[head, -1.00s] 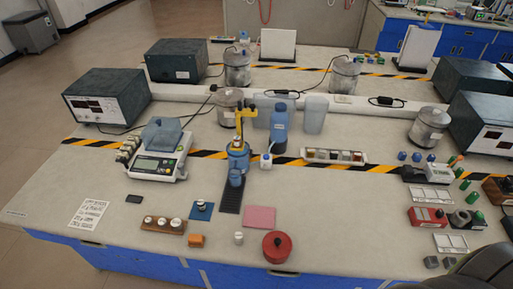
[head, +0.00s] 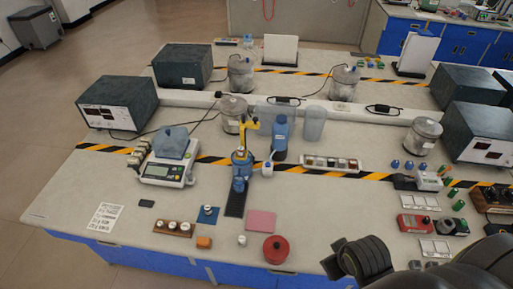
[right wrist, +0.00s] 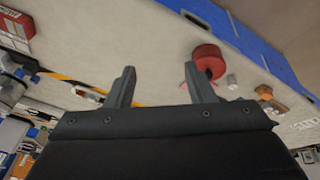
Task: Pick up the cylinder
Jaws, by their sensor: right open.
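A small silver-white cylinder (head: 242,240) stands alone on the table, just left of a red round pot (head: 276,249). In the right wrist view the cylinder (right wrist: 232,82) is beside the red pot (right wrist: 209,62), to the right of my fingers. My right gripper (right wrist: 157,82) is open, with nothing between its two dark fingers. It is apart from the cylinder. In the head view my dark right arm comes in at the lower right, to the right of the red pot. My left gripper is not in view.
An orange block (head: 204,242), a wooden holder with white-topped pieces (head: 172,230) and a pink pad (head: 261,221) are near the cylinder. A balance (head: 166,173) stands at left. Red and grey items (head: 414,224) crowd the right. Free table lies right of the pink pad.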

